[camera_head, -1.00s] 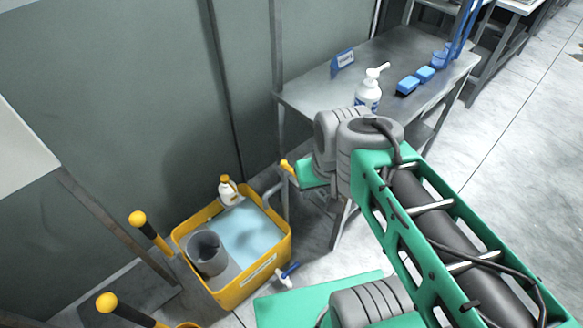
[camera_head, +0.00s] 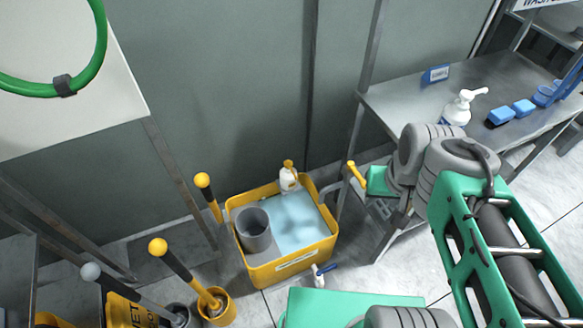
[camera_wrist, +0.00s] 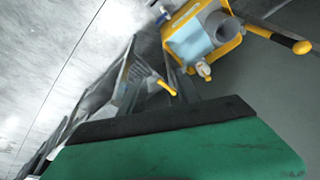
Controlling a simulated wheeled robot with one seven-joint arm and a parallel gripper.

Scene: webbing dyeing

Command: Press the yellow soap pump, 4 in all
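A white bottle with a yellow pump top (camera_head: 289,177) stands upright at the back corner of the yellow tub (camera_head: 262,276). In the wrist view the bottle (camera_wrist: 203,70) shows small, just beyond the tub. Its label is too small to read. A second, white-topped pump bottle (camera_head: 457,108) stands on the metal table. My arm reaches in from the right, in front of the table, with its end to the right of the tub and apart from the yellow-topped bottle. A green block with a dark edge fills the lower wrist view; no fingertips can be made out.
The tub holds pale blue liquid and a grey cylinder (camera_head: 254,229). Yellow-knobbed levers (camera_head: 203,181) stand to its left, and another yellow handle (camera_head: 357,175) is by the table. Blue blocks (camera_head: 501,116) lie on the metal table (camera_head: 408,100). A wall is behind the tub.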

